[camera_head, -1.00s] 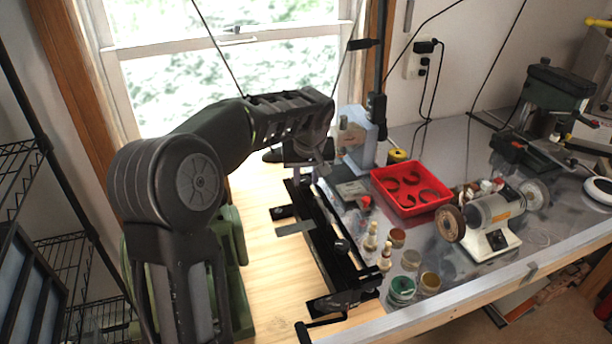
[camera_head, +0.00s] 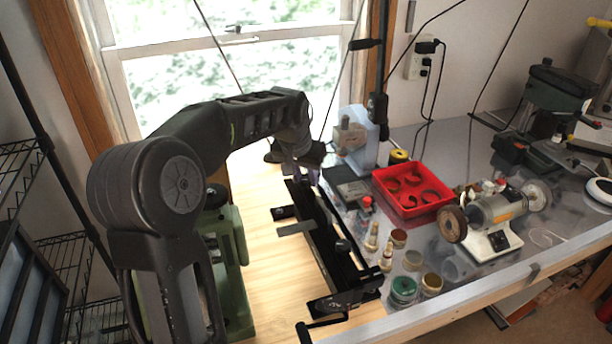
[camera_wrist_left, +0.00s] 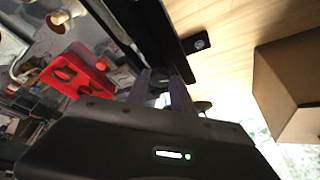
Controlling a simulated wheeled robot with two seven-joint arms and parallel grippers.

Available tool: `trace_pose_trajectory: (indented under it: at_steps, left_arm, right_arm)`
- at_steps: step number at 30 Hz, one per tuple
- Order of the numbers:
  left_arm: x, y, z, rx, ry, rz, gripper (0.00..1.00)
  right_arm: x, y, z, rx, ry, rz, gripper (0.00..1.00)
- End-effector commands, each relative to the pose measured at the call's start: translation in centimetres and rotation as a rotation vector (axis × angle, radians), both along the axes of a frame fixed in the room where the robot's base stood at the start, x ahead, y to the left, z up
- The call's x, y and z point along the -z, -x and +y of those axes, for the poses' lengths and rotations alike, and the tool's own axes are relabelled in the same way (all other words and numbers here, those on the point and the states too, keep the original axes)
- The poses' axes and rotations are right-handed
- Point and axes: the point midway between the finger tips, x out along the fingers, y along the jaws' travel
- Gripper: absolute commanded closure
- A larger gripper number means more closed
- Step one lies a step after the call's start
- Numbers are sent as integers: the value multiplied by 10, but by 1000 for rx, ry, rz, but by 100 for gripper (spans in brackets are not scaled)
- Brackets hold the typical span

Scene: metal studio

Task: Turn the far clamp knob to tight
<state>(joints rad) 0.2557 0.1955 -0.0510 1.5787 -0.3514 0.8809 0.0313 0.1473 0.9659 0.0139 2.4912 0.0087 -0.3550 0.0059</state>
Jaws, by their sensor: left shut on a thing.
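A long black clamp fixture (camera_head: 322,236) lies on the wooden bench, running from the front edge toward the window. My left gripper (camera_head: 302,176) is at its far end, fingers pointing down. The far clamp knob (camera_wrist_left: 160,84) shows in the left wrist view as a dark round shape between the two fingers, and the gripper is shut on it. In the head view the gripper hides this knob. The knob's marking or setting cannot be read. A crank handle (camera_head: 322,322) sticks out at the fixture's near end. My right gripper is out of view.
Right of the fixture stand small jars (camera_head: 404,289), a red tray (camera_head: 412,190) with dark curved parts and a bench grinder (camera_head: 490,218). A green machine (camera_head: 228,240) stands on the left. Bare wood (camera_head: 266,270) lies between it and the fixture.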

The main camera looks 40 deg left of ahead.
Motion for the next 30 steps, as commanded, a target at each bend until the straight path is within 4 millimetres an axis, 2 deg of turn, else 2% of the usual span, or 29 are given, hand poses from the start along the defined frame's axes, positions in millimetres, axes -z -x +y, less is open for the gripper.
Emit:
trace_pose_trajectory:
  at_steps: [17, 18, 25, 30]
  left_arm:
    - [-1, 0, 1, 65, -2, -3, 100]
    - [-1, 0, 1, 65, -2, -3, 70]
    - [-1, 0, 1, 64, -1, -1, 51]
    - [0, 0, 1, 64, -1, -1, 50]
  right_arm:
    - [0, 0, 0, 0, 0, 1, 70]
    - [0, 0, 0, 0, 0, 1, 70]
    - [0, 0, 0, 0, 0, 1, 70]
    - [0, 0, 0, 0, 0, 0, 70]
